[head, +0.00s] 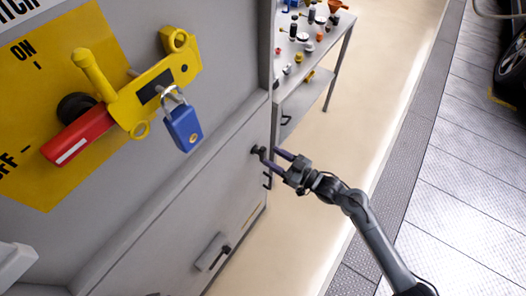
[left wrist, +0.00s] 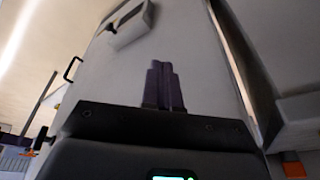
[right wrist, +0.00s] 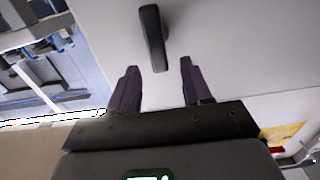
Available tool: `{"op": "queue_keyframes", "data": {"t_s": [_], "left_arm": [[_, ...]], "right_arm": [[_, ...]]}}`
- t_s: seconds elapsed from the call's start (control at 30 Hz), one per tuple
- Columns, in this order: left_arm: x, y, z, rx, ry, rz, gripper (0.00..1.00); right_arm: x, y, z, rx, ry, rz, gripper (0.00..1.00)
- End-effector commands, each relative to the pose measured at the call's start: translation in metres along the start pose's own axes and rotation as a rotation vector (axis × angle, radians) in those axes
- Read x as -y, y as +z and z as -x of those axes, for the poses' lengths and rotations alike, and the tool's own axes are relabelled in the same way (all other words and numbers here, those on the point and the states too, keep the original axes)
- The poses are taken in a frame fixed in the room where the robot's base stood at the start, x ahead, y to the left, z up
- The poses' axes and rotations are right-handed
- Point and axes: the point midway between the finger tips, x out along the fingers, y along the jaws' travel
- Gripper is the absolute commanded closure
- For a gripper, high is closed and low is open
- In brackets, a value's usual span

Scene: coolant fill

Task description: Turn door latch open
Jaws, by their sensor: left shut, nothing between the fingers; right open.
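The door latch is a black handle (right wrist: 152,38) on the grey cabinet door in the right wrist view. It shows as a small dark knob (head: 257,150) at the door's edge in the head view. My right gripper (head: 271,157) is open at the latch. In the right wrist view its fingers (right wrist: 155,82) point at the door, one to each side of the latch's lower end; I cannot tell whether they touch it. My left gripper (left wrist: 164,85) is shut and empty, facing a grey panel in the left wrist view; it is not clearly visible in the head view.
A yellow lockout bar (head: 150,92) with a blue padlock (head: 184,127) and red switch handle (head: 78,137) is on the cabinet at left. A lower panel carries another handle (head: 213,252). A shelf cart (head: 335,45) stands behind.

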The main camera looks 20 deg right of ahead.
Motion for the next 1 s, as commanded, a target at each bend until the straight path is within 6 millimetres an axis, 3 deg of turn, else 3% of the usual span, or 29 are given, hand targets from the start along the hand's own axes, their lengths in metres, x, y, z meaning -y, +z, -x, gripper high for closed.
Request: {"op": "queue_keyframes", "data": {"t_s": [0.1,0.3,0.77,1.0], "left_arm": [[-0.001,0.001,-0.003,-0.001,0.003,0.004,1.00],[-0.002,0.001,-0.006,-0.002,0.005,0.005,1.00],[0.001,0.002,-0.006,0.000,-0.003,-0.005,1.00],[0.001,0.002,-0.006,0.000,-0.005,-0.008,1.00]], "right_arm": [[0.000,0.001,-0.020,-0.002,0.000,-0.001,0.51],[0.000,0.000,-0.042,-0.002,0.000,-0.001,0.51],[0.000,0.000,-0.051,0.000,0.000,0.000,0.51],[0.000,0.000,-0.051,0.000,0.000,0.000,0.86]]}}
